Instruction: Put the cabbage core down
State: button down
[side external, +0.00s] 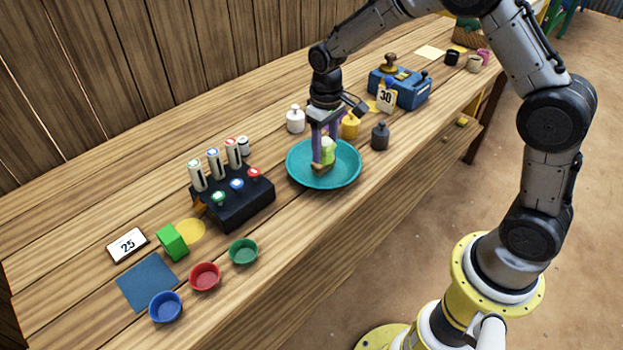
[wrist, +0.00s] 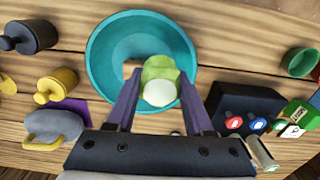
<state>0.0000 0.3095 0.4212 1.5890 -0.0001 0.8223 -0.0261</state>
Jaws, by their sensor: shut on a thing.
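The cabbage core (side external: 328,150) is a pale green piece with a whitish end, and it also shows in the wrist view (wrist: 161,82). My gripper (side external: 323,147) points down over the teal bowl (side external: 345,178), its purple fingers on either side of the core and shut on it. The core is within the bowl's outline, low over its inside; I cannot tell whether it touches the bottom. A small brown block (side external: 319,169) lies in the bowl beside the core, partly hidden by it in the wrist view (wrist: 130,68).
Small blue, red and green cups (side external: 243,252) sit near the front edge. A blue scale (side external: 408,88) is farther back.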

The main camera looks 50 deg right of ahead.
jog(key=shift+s+f+n, duration=0.1)
jog(key=shift+s+n, duration=0.15)
jog(key=shift+n, duration=0.85)
jog(key=s+a+r+n, duration=0.2)
jog(key=s+a+n, duration=0.3)
jog(key=s+n, duration=0.3)
jog(key=s+a+r+n, duration=0.3)
jog(key=s+a+n, duration=0.3)
jog(key=n, duration=0.3)
jog(key=shift+s+a+r+n, duration=0.3)
jog(key=shift+s+n, duration=0.1)
jog(key=shift+s, duration=0.45)
